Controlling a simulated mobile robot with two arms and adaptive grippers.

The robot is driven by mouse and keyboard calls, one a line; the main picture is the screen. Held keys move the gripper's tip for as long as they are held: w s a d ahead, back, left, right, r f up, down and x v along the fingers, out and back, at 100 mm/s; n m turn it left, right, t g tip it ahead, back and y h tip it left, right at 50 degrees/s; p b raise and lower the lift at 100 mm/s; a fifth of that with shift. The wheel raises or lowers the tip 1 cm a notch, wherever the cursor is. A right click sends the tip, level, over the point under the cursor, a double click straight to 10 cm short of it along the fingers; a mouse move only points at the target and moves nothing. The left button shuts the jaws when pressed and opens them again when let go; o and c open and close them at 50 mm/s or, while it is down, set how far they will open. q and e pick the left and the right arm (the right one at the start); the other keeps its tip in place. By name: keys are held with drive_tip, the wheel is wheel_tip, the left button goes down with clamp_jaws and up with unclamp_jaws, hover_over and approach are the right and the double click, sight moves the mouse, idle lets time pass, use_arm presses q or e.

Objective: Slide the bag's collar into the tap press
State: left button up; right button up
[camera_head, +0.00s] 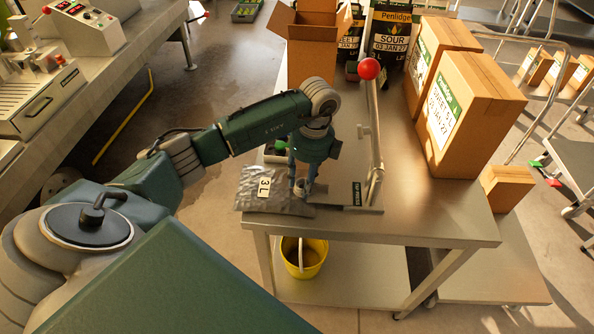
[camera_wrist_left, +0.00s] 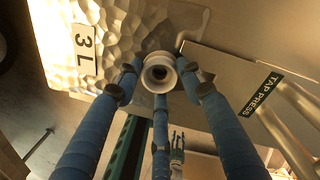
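The silver bag (camera_head: 262,190) with a "3L" label lies flat on the steel bench, at its left front edge. My left gripper (camera_head: 303,187) points down over the bag's right end. In the left wrist view its blue fingers (camera_wrist_left: 160,80) close around the bag's white round collar (camera_wrist_left: 158,76), and the bag (camera_wrist_left: 105,35) spreads to the upper left. The tap press (camera_head: 374,165) stands just right of the gripper, with an upright lever topped by a red ball. Its labelled plate (camera_wrist_left: 225,62) lies beside the collar, apart from it.
An open carton (camera_head: 312,60) and dark printed pouches (camera_head: 390,40) stand at the back of the bench. Large cartons (camera_head: 470,115) stand at the right. A yellow bucket (camera_head: 303,258) sits on the lower shelf. The bench's front right is clear.

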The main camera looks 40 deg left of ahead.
use_arm(q)
drive_tip(key=shift+t+h, duration=0.4)
drive_tip(key=shift+t, duration=0.1)
drive_tip(key=w+d, duration=0.1)
drive_tip(key=d, duration=0.1)
drive_tip(key=w+d, duration=0.1)
drive_tip(key=shift+w+d+r, duration=0.35)
drive_tip(key=shift+a+r, duration=0.1)
drive_tip(key=shift+r, duration=0.1)
drive_tip(key=shift+g+y, duration=0.3)
drive_tip(key=shift+g, duration=0.1)
drive_tip(key=r, duration=0.2)
drive_tip(key=s+a+r, duration=0.1)
drive_tip(key=r, duration=0.1)
drive_tip(key=a+r, duration=0.1)
drive_tip(key=r, duration=0.1)
drive_tip(key=shift+s+r, duration=0.25)
drive_tip(key=shift+s+a+r, duration=0.15)
drive_tip(key=shift+s+a, duration=0.05)
drive_tip(key=shift+a, duration=0.1)
